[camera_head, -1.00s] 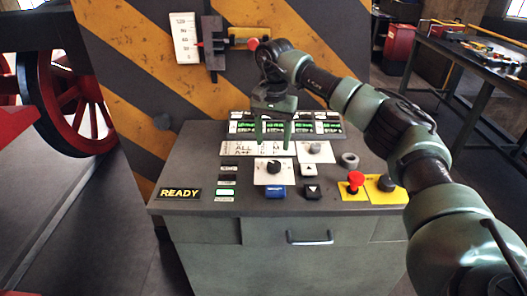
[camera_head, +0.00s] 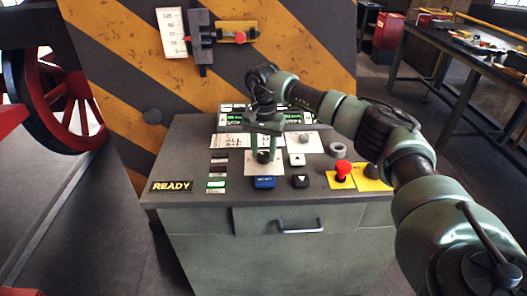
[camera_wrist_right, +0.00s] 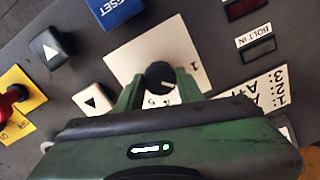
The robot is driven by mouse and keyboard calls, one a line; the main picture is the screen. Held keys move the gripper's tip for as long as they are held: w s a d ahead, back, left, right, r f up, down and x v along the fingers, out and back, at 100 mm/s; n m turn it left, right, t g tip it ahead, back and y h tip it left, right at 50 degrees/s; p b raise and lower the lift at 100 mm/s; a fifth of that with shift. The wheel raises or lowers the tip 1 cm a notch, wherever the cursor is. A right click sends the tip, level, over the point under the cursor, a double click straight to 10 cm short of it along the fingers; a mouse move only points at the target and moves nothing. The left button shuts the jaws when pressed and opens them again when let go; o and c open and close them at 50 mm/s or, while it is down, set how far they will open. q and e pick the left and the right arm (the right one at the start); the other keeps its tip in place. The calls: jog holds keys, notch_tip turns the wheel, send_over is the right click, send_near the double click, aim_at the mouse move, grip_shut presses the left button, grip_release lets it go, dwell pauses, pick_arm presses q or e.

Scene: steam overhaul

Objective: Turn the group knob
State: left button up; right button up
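The group knob (camera_head: 263,157) is a small black round knob on a white numbered plate (camera_head: 249,169) on the grey console. In the right wrist view the knob (camera_wrist_right: 160,75) has a pale pointer mark. My right gripper (camera_head: 263,150) has come down over it from above, its green fingers on either side. In the right wrist view the gripper (camera_wrist_right: 160,84) leaves almost no gap between fingers and knob, so it looks shut on it. The fingertips' contact is partly hidden. My left gripper is out of view.
A striped panel stands behind.

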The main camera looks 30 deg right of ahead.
grip_shut()
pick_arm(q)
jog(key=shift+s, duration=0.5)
pick_arm(e)
jog(key=shift+m, duration=0.3)
jog(key=m+p, duration=0.1)
jog(key=m, duration=0.3)
jog(key=shift+r, duration=0.15)
jog(key=m+p, duration=0.1)
jog(key=m, duration=0.5)
jog(key=shift+m, duration=0.4)
jog(key=m+p, duration=0.1)
jog(key=m, duration=0.5)
jog(key=shift+w, duration=0.1)
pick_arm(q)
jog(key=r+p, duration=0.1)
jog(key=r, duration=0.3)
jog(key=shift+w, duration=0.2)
pick_arm(e)
jog(key=m, duration=0.6)
jog(key=shift+m, duration=0.3)
